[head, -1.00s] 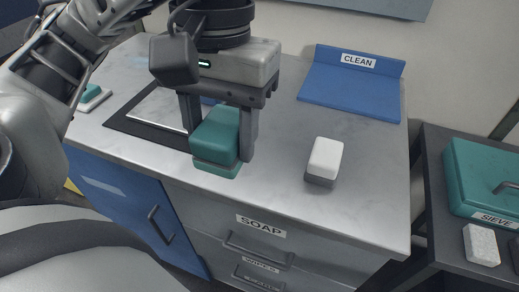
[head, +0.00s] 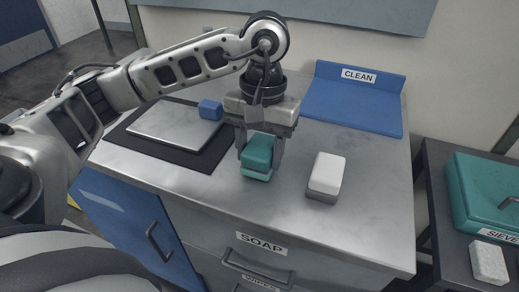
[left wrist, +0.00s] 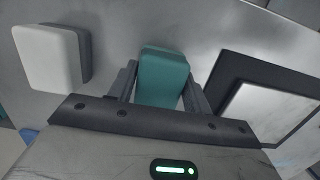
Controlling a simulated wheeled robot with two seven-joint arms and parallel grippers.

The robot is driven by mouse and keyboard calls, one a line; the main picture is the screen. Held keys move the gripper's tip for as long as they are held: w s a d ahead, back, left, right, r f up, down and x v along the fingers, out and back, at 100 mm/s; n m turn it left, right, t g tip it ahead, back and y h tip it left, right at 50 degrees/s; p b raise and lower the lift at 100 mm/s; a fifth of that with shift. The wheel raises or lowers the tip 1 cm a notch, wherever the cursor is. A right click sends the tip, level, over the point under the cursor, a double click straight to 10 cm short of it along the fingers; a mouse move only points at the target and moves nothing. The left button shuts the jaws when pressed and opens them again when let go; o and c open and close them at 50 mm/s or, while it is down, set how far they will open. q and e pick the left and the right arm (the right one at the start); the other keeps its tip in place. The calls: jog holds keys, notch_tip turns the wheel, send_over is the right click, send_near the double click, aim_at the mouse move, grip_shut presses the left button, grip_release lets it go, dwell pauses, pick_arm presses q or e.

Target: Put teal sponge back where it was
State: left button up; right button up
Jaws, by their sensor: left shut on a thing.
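The teal sponge (head: 258,153) is between the fingers of my left gripper (head: 259,162), which is shut on it. It is over the middle of the grey counter (head: 290,215), left of a white sponge. I cannot tell whether its underside touches the counter. The left wrist view also shows the teal sponge (left wrist: 163,78) between the two fingers (left wrist: 160,90). My right gripper is not in view.
The white sponge (head: 326,173) with a grey base stands close on the right. A dark mat (head: 205,155) with a metal plate (head: 175,127) lies left, and a blue block (head: 210,110) behind. A blue CLEAN board (head: 350,105) is at the back. Counter between is bare.

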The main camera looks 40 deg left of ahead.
aim_at(263, 142)
pick_arm(q)
jog(key=shift+f, duration=0.15)
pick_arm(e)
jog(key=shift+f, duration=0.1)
pick_arm(q)
jog(key=shift+f+b, duration=0.25)
jog(key=shift+b, duration=0.15)
jog(key=o, duration=0.9)
jog(key=shift+r, duration=0.1)
jog(key=shift+o, duration=0.2)
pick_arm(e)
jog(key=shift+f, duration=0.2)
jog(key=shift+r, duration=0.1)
pick_arm(q)
jog(key=shift+r+p, duration=0.4)
jog(key=shift+p, duration=0.15)
notch_tip(263, 142, up, 12)
jog(key=w+p, duration=0.1)
jog(key=p, duration=0.1)
jog(key=shift+w+a+f, duration=0.15)
jog(key=shift+w+f, duration=0.05)
jog(key=shift+f, duration=0.05)
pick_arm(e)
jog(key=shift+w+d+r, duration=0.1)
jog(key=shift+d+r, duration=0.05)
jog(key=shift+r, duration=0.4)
